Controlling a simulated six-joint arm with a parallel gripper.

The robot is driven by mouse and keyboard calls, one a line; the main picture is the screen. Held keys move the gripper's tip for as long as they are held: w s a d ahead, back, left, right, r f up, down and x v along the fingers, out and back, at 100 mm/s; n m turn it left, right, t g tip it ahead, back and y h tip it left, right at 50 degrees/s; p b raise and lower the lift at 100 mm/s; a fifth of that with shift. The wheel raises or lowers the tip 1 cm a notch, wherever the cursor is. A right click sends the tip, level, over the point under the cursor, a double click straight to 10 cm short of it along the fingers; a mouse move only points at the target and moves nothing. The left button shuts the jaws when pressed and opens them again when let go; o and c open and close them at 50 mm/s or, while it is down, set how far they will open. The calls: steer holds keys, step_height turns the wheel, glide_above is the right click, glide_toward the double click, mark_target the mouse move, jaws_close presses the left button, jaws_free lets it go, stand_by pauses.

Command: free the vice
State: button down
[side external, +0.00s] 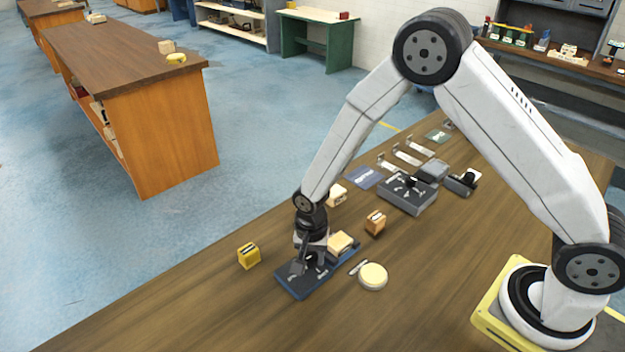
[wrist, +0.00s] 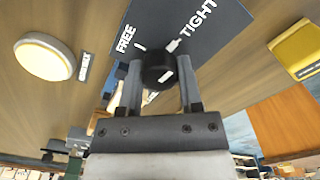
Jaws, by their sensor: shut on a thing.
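The vice is a dark board with a blue edge (side external: 290,286) lying on the wooden bench, with a pale wooden block (side external: 340,243) at its far right end. In the wrist view its dark panel (wrist: 225,38) carries the words FREE on the left and TIGHT on the right, each beside a light mark. A round black knob (wrist: 157,64) with a white mark on it sits below these words. My gripper (wrist: 158,85) is shut on the knob, one finger on each side. The gripper (side external: 308,262) hides the knob in the side view. I cannot tell which word the knob points to.
A yellow block (side external: 248,256) stands left of the vice. A round cream-topped disc (side external: 373,276) and a small label plate (side external: 358,267) lie to its right. An orange-brown block (side external: 375,223) and a grey box (side external: 408,192) are behind. The near bench is clear.

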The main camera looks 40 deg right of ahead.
steer(key=n, duration=1.4)
steer(key=shift+n, duration=0.3)
steer(key=n, duration=0.4)
steer(key=shift+n, duration=0.3)
steer(key=shift+c, duration=1.3)
jaws_free()
steer(key=shift+r, duration=0.15)
